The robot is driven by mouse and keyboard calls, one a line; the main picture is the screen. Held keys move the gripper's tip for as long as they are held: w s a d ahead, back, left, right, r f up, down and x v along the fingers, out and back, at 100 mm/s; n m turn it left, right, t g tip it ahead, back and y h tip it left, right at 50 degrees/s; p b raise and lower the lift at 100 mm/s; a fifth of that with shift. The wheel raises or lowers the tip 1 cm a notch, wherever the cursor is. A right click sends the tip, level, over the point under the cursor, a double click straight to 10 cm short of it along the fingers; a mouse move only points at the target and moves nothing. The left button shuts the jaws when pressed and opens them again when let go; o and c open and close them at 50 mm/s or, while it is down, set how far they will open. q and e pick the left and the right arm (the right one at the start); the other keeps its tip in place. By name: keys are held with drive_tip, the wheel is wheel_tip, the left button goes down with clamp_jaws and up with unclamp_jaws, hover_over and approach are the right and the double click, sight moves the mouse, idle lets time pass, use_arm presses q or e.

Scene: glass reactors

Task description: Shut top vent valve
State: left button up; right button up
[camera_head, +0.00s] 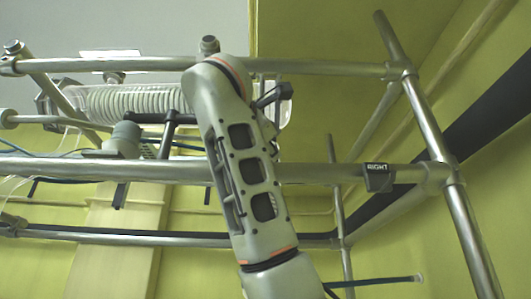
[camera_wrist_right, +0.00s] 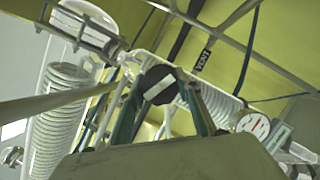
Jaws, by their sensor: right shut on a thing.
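In the right wrist view, a round black valve knob (camera_wrist_right: 158,75) with a pale bar across its face sits between the fingers of my right gripper (camera_wrist_right: 163,88). The gripper is shut on this knob, one finger at each side. A black label reading VENT (camera_wrist_right: 204,54) hangs just right of the knob. In the head view my right arm rises through the middle and hides the valve, and its gripper cannot be made out. My left gripper is in neither view.
A steel pipe frame (camera_head: 312,172) with a RIGHT tag (camera_head: 378,177) crosses the head view. A glass coil condenser (camera_head: 125,103) lies behind the arm. A dial gauge (camera_wrist_right: 254,126) and another glass coil (camera_wrist_right: 60,110) flank the gripper in the wrist view.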

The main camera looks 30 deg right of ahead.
drive_tip(key=shift+m, duration=0.5)
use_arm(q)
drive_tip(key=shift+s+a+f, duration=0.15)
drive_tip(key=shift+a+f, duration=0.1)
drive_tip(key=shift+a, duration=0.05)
use_arm(e)
drive_tip(key=shift+m+g, duration=0.3)
drive_tip(key=o, duration=1.1)
